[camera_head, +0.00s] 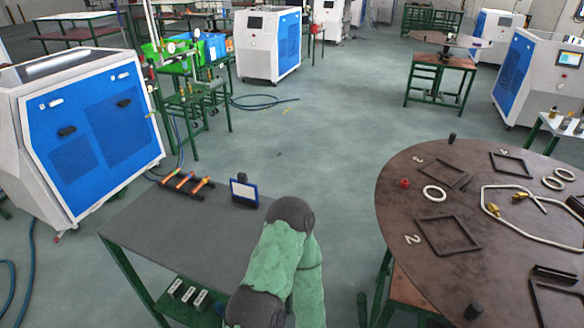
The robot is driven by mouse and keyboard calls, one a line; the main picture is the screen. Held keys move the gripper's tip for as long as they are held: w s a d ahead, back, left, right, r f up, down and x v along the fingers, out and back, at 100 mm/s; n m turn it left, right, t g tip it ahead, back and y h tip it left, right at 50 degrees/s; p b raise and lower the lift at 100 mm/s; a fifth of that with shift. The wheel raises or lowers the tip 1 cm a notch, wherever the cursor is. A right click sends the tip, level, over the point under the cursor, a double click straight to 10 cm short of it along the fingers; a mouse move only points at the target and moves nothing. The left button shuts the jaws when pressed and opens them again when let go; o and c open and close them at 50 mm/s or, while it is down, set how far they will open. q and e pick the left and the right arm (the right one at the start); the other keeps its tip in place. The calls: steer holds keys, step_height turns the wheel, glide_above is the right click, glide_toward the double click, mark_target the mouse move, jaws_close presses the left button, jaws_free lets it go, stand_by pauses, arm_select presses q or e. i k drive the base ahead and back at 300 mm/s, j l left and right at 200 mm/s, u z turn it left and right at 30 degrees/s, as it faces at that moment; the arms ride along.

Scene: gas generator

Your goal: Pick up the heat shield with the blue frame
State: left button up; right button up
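The heat shield with the blue frame (244,192) stands upright, slightly tilted, near the far right corner of the grey-topped table (170,240). Its panel looks white or pale grey inside the blue rim. A small dark piece (242,177) shows just behind its top edge; I cannot tell what it is. One of my arms, green with dark joints, comes in from the bottom middle and covers the table's right side, close to the right of the shield.
A dark rack with orange-tipped tools (187,183) lies left of the shield. The round brown table (400,215) on the right holds square frames, rings and a bent pipe. A white and blue machine (90,130) stands at the left. Open floor lies beyond both tables.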

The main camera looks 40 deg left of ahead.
mark_target(240, 189)
steer(key=j+u, duration=0.15)
steer(key=u, duration=0.25)
steer(key=j+u, duration=0.1)
steer(key=u, duration=0.25)
steer(key=j+u, duration=0.15)
steer(key=u, duration=0.25)
steer(key=i+j+u, duration=0.1)
steer(key=u, duration=0.3)
steer(key=z, duration=1.95)
steer(key=u, duration=1.85)
steer(key=j+z, duration=1.35)
steer(key=j, duration=0.15)
steer(key=k+j+z, duration=0.2)
steer(key=j+z, duration=0.25)
